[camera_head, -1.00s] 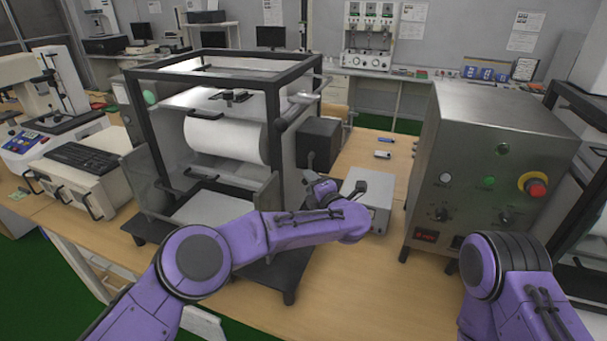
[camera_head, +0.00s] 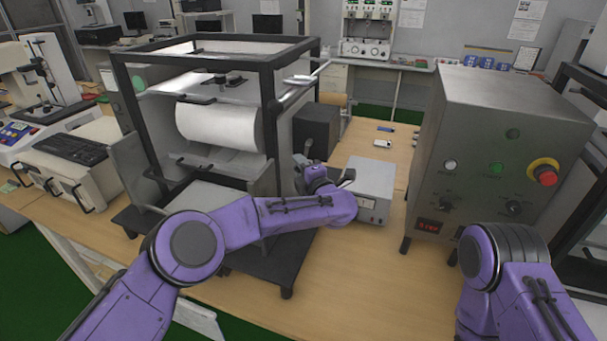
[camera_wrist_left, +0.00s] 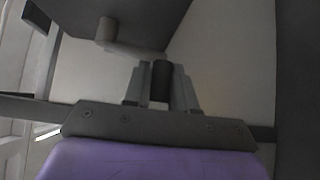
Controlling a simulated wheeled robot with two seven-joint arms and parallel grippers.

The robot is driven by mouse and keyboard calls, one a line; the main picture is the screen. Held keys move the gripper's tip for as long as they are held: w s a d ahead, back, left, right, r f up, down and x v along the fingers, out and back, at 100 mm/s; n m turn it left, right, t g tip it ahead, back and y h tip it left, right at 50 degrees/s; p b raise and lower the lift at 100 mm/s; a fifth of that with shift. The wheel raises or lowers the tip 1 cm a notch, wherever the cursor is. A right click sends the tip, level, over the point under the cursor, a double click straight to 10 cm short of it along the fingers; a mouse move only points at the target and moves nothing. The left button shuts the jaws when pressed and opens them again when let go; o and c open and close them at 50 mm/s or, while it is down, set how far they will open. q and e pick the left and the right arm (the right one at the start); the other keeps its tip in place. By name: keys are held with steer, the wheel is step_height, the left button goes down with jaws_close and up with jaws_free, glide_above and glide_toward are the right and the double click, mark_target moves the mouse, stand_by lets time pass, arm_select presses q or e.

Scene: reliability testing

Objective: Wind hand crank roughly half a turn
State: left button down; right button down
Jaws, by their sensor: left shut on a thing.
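The hand crank shows in the left wrist view as a dark cylindrical grip (camera_wrist_left: 161,80) on a grey crank arm (camera_wrist_left: 135,48), which runs to a round hub (camera_wrist_left: 105,30) on a dark box. My left gripper (camera_wrist_left: 162,90) is shut on the grip, one finger on each side of it. In the head view the dark box (camera_head: 316,130) sits on the right side of the black-framed roller machine (camera_head: 268,120). My left gripper (camera_head: 300,162) is just below and left of this box; its fingers and the crank grip are small and partly hidden there. My right gripper is out of view.
A small light-grey box (camera_head: 372,188) stands close to the right of my left wrist. A large metal control cabinet (camera_head: 500,140) with a red button stands further right. The wooden table (camera_head: 345,260) is bare in front of the small box.

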arm_select(q)
steer(key=shift+a+f+m+t+b, duration=0.2)
steer(key=shift+f+m+t+b, duration=0.2)
steer(key=shift+t+b, duration=0.15)
steer(key=shift+w+a+r+m+t+y+b, duration=0.1)
steer(key=shift+a+r+m+t+y+b, duration=0.15)
steer(key=shift+r+m+y+b, duration=0.2)
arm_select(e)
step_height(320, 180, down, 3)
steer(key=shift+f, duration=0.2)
arm_select(q)
steer(key=c, duration=1)
jaws_free()
steer(key=b+v, duration=0.3)
steer(key=v, duration=0.7)
steer(key=shift+s, duration=0.3)
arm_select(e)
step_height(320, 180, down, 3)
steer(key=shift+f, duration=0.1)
